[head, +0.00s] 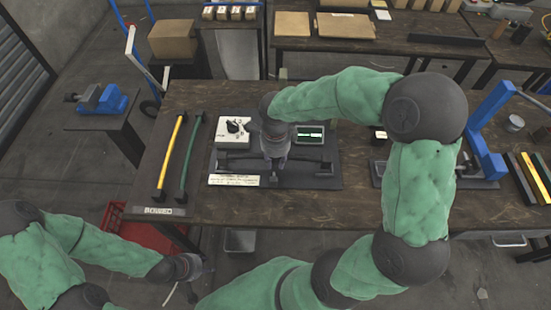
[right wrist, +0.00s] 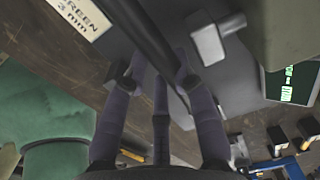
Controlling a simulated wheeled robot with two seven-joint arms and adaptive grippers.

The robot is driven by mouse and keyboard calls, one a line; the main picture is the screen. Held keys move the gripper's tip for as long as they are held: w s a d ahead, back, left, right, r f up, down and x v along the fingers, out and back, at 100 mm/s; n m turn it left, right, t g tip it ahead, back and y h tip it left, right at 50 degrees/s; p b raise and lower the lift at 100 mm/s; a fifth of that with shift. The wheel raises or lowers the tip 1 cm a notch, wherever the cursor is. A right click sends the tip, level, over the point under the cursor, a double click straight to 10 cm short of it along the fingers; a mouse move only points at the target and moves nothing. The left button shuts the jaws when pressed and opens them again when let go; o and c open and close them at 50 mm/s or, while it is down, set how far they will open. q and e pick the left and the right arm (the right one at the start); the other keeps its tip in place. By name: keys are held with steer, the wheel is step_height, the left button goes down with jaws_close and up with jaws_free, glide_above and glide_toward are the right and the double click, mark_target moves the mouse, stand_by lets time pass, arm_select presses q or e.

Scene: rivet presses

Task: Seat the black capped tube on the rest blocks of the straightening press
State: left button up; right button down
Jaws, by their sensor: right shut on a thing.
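The black capped tube (head: 303,163) lies crosswise over the dark base plate (head: 325,183) of the straightening press in the head view. Its middle is hidden by my right gripper (head: 272,179), which comes down over it from above. In the right wrist view the tube (right wrist: 148,28) runs between the fingers of my right gripper (right wrist: 158,77), which are shut on it. A pale grey block (right wrist: 214,42) stands close beside the tube there. I cannot tell whether the tube touches the rest blocks. My left gripper (head: 187,278) hangs low off the table's front left; its fingers are too small to read.
A yellow tube (head: 171,150) and a green tube (head: 190,152) lie at the table's left. A white dial unit (head: 232,131) and a green-lit display (head: 310,134) sit behind the black tube. A blue press (head: 490,145) stands at right. The front middle of the table is clear.

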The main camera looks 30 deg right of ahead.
steer(key=shift+f, duration=0.45)
steer(key=shift+f+b, duration=0.7)
steer(key=shift+b, duration=0.15)
stand_by(0.4)
steer(key=c, duration=0.9)
jaws_free()
steer(key=shift+r, duration=0.1)
steer(key=shift+r, duration=0.2)
step_height(320, 180, up, 11)
steer(key=shift+f, duration=0.2)
steer(key=shift+s+r, duration=0.15)
steer(key=shift+r, duration=0.3)
